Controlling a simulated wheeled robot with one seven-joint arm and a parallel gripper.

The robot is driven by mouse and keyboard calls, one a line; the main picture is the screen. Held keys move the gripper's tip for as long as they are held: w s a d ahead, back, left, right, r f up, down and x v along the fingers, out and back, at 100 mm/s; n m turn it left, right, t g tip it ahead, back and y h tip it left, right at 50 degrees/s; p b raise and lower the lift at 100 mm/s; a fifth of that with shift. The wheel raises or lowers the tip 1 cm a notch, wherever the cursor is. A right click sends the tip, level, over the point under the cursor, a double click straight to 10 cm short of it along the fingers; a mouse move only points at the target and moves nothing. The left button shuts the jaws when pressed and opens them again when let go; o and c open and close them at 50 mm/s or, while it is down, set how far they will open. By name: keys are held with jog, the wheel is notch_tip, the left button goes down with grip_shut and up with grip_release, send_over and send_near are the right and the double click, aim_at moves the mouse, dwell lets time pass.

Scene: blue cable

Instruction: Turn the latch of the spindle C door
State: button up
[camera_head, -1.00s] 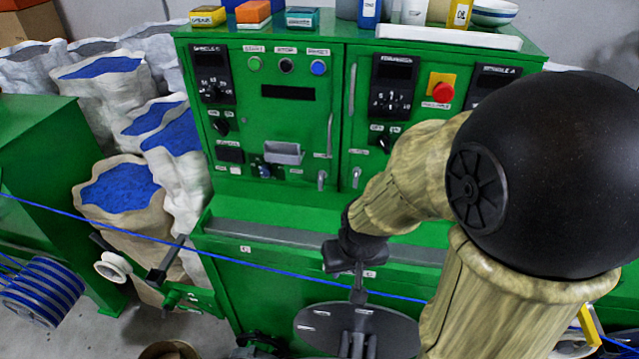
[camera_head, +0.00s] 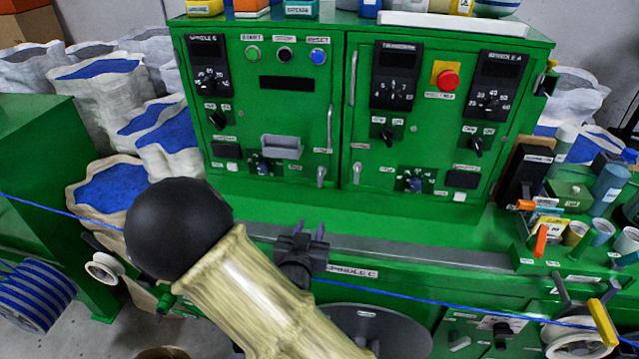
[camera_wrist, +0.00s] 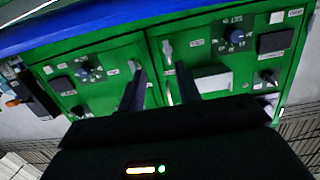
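The left door (camera_head: 290,120) of the green cabinet bears a panel that appears to read SPINDLE C (camera_head: 205,38). Its small grey latch (camera_head: 321,176) hangs near the door's lower right corner, close to the seam. In the wrist view, which is turned over, this latch (camera_wrist: 167,50) shows above and between my fingers. My gripper (camera_head: 308,232) is in front of and below the latch in the head view, apart from it. Its two dark fingers are spread with nothing between them, as the wrist view also shows (camera_wrist: 160,85).
A similar latch (camera_head: 357,173) sits on the right door, just across the seam. A vertical handle (camera_head: 330,127) and grey tray (camera_head: 282,148) stick out from the left door. A blue cable (camera_head: 400,299) runs across the front. The green ledge (camera_head: 400,215) below the doors is clear.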

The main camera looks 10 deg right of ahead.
aim_at(320, 178)
jog(key=shift+s+a+r+t, duration=0.1)
jog(key=shift+a+r+t, duration=0.35)
jog(key=shift+r+t, duration=0.35)
jog(key=shift+h, duration=0.3)
jog(key=p+x, duration=0.5)
jog(key=x, duration=1.1)
jog(key=shift+r, duration=0.1)
jog(key=shift+w+d, duration=0.25)
jog(key=shift+w, duration=0.45)
grip_shut()
